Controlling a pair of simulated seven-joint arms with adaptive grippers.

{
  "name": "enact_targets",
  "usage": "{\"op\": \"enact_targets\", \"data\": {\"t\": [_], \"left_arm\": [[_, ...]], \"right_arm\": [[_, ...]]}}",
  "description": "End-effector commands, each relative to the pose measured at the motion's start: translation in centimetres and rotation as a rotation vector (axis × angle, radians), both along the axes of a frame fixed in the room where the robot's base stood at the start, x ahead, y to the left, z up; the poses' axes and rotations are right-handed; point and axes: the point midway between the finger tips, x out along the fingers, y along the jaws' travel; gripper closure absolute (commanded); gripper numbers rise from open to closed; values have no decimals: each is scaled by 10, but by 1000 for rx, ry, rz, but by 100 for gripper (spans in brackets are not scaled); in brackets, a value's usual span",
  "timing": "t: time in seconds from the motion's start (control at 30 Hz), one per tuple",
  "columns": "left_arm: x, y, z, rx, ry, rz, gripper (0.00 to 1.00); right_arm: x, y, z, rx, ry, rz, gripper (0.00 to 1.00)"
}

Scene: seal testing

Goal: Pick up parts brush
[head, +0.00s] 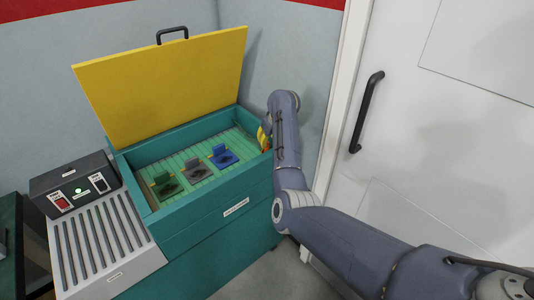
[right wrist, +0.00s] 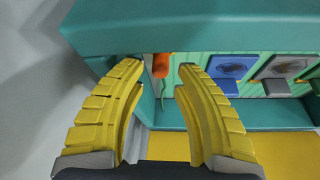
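In the right wrist view an orange, rounded piece (right wrist: 160,66), likely the parts brush's handle, shows at the inner wall of the teal bin, between the tips of my right gripper (right wrist: 158,72). The rest of it is hidden or too small to make out. The two yellow fingers are spread apart, with no clear contact on the orange piece. In the head view my right gripper (head: 265,138) is at the bin's right end, mostly hidden by my arm; the brush cannot be made out there. My left gripper is not in view.
The teal bin (head: 205,215) has its yellow lid (head: 165,82) raised. Green (head: 164,184), grey (head: 196,170) and blue (head: 222,156) fixtures stand on its ribbed floor. A control box (head: 75,185) and slatted grey unit (head: 105,240) are at left, a white door (head: 430,130) at right.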

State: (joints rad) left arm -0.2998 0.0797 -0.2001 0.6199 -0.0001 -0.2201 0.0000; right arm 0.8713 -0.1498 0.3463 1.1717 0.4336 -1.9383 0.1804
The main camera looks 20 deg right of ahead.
Motion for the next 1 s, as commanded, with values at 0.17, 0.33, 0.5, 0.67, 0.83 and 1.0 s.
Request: {"op": "enact_targets", "data": {"t": [0.17,0.33,0.5,0.67,0.83,1.0], "left_arm": [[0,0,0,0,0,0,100],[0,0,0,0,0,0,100],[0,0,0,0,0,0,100],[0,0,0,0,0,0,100],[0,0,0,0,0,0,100],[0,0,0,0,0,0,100]], "right_arm": [[9,2,-21,-1,4,0,69],[14,4,-31,0,1,0,69],[16,4,-34,0,0,-1,69],[16,4,-34,0,0,-1,69],[16,4,-34,0,0,-1,84],[16,4,-34,0,0,0,100]]}}
